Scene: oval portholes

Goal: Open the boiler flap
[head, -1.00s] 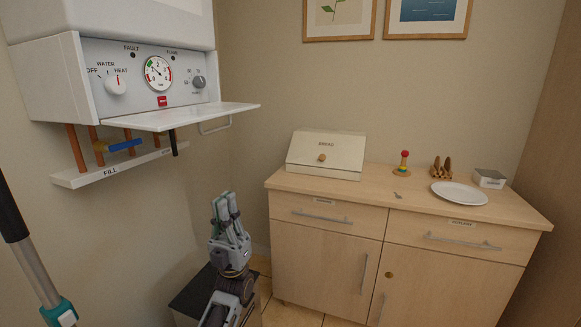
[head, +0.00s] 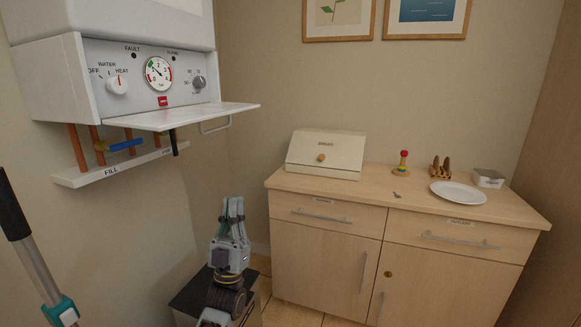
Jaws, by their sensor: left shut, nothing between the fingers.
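The boiler (head: 52,82) hangs on the wall at the upper left. Its white flap (head: 195,117) is folded down and stands out about level below the control panel (head: 135,75), with its wire handle (head: 215,125) at the right edge. The panel's dials and gauge are uncovered. My left gripper (head: 233,203) is below the flap and to its right, clear of it. It points up, with its fingers together and nothing between them. My right gripper is not in view.
Copper pipes, a blue-handled valve (head: 126,145) and a white rail (head: 110,172) sit under the boiler. A wooden cabinet (head: 325,255) with a bread box (head: 326,154) stands at the right. A pole (head: 35,250) leans at the far left. The space around the flap's front is clear.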

